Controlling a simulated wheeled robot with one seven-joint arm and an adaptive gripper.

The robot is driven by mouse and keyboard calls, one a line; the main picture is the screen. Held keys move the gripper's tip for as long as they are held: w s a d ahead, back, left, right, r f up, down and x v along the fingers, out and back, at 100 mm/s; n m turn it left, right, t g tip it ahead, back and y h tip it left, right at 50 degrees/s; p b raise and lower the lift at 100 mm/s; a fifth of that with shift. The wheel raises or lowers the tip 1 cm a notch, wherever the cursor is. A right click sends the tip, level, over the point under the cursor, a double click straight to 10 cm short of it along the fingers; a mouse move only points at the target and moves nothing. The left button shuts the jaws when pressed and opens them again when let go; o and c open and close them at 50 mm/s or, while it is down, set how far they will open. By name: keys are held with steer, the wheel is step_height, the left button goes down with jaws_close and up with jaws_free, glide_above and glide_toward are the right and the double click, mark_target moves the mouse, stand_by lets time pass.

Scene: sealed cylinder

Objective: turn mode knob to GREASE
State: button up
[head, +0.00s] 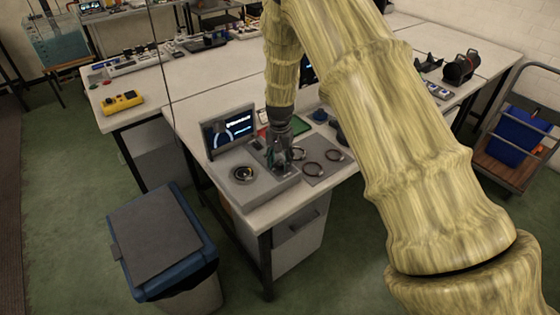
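A grey device (268,192) with a raised screen (230,131) stands at the near corner of the workbench. A round dark fitting with a light ring (243,174) sits on the left of its top. My gripper (279,168) points down over the right part of the device's top, right of this fitting. The fingertips are small and dark here, so I cannot tell whether they are open, shut or touching anything. I cannot make out the mode knob or its GREASE mark; the gripper covers part of the panel.
A grey mat (317,172) with several rings lies just right of the device. A blue-rimmed bin (203,266) stands on the floor at front left. A yellow instrument (122,102) lies on the bench at left. A cart (512,158) with a blue crate is at right.

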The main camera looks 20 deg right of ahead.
mark_target(280, 163)
step_height(280, 163, up, 12)
stand_by(0.9)
stand_by(0.3)
